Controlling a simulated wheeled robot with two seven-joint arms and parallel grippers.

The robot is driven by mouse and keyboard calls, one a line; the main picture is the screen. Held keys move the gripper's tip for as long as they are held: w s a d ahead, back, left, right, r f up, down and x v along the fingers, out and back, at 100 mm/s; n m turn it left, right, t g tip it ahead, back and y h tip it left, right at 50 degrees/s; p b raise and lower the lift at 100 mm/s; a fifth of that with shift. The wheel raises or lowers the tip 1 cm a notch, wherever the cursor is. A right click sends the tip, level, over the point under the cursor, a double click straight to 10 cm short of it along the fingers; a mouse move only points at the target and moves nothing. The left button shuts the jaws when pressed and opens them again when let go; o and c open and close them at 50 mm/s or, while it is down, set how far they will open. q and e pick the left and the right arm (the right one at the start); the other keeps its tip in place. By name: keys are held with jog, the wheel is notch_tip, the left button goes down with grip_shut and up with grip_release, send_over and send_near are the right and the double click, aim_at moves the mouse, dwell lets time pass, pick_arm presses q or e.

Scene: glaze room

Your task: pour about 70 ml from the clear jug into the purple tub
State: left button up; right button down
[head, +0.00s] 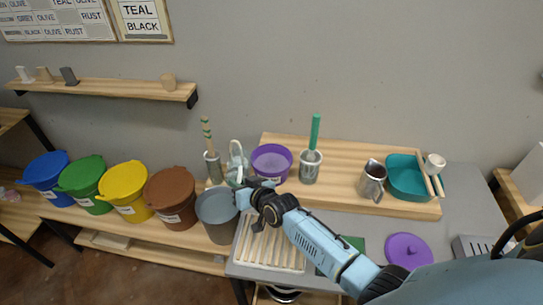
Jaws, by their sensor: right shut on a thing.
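The purple tub (284,173) stands open on the wooden board at the back of the table. The clear jug (236,158) is just left of the tub, small and pale, partly hidden by my gripper. My right gripper (240,184) reaches in from the lower right and is shut on the jug. The jug's tilt and its liquid level are too small to tell. My left gripper is not in view.
A cup with a striped stick (213,167) stands left of the jug, and a cup with a green-handled tool (309,171) right of the tub. A metal pitcher (372,182) and teal basin (407,191) stand farther right. A purple lid (408,250) lies in front. Buckets line the left.

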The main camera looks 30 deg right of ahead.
aim_at(247, 168)
jog(key=shift+d+r, duration=0.25)
jog(key=shift+r, duration=0.7)
jog(key=d+r+m+y+b, duration=0.2)
jog(key=r, duration=0.1)
jog(key=shift+w+d+r+m, duration=0.1)
jog(key=shift+d+r+m, duration=0.1)
jog(key=shift+d+m, duration=0.15)
jog(key=shift+w+d+r+m+t+y+b, duration=0.1)
jog(key=shift+d+r+m+t+y+b, duration=0.15)
jog(key=shift+m+b, duration=0.7)
jog(key=shift+s+d+r+m+t+y+b, duration=0.15)
jog(key=shift+d+m+y+b, duration=0.25)
jog(key=shift+b, duration=0.9)
jog(key=shift+w+d+r+m+t+y+b, duration=0.25)
jog(key=shift+m+b, duration=0.45)
jog(key=shift+b, duration=0.45)
jog(key=shift+s+d+f+m+t+y+b, duration=0.1)
jog(key=shift+d+f+m+t+y+b, duration=0.25)
jog(key=shift+m+b, duration=0.45)
jog(key=shift+d+r+m+y+b, duration=0.2)
jog(key=shift+d+r+m+b, duration=0.1)
jog(key=shift+d+b, duration=0.45)
jog(key=shift+d+r+m+y+b, duration=0.2)
jog(key=shift+d+m+b, duration=0.1)
jog(key=shift+d+b, duration=0.4)
